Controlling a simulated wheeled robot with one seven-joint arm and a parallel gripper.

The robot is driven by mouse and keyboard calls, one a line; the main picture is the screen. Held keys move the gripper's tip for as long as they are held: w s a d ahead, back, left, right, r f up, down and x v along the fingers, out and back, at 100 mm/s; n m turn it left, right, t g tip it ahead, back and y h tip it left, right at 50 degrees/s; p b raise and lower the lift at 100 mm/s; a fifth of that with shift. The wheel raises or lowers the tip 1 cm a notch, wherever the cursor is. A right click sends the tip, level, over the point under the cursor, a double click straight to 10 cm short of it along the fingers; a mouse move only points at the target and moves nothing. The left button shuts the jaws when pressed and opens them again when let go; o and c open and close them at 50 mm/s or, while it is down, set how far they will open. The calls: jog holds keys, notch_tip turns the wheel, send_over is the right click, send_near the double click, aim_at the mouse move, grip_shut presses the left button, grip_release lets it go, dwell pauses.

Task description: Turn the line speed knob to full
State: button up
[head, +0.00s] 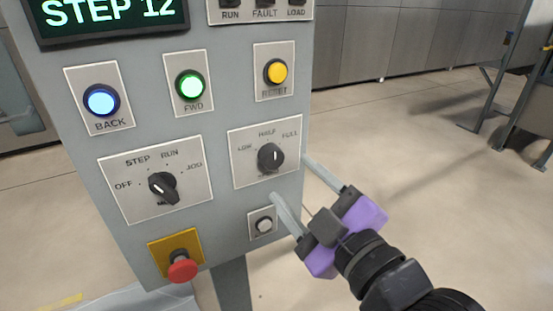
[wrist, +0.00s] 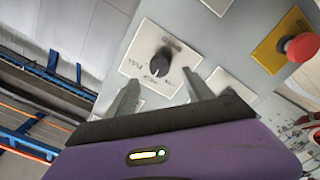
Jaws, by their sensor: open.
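The line speed knob (head: 270,157) is a black dial on a white plate marked LOW, HALF and FULL, on the grey control panel. Its white mark points roughly up, near HALF; the exact setting is hard to tell. The knob also shows in the wrist view (wrist: 160,62), beyond my fingertips and roughly centred between them. My gripper (head: 291,178) is open and empty, with purple and black parts and two grey fingers. In the head view its tips are at the lower right of the knob, apart from it. The gripper also shows in the wrist view (wrist: 162,80).
A mode knob (head: 163,186) sits left of the speed knob, and a small white button (head: 264,224) below it. A red emergency stop (head: 183,268) is lower left. Blue (head: 101,100), green (head: 190,84) and yellow (head: 275,72) buttons are above.

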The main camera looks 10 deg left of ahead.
aim_at(276, 161)
jog(key=p+x, duration=0.1)
jog(key=x, duration=0.6)
jog(key=shift+w+p, duration=0.15)
jog(key=shift+p, duration=0.25)
grip_shut()
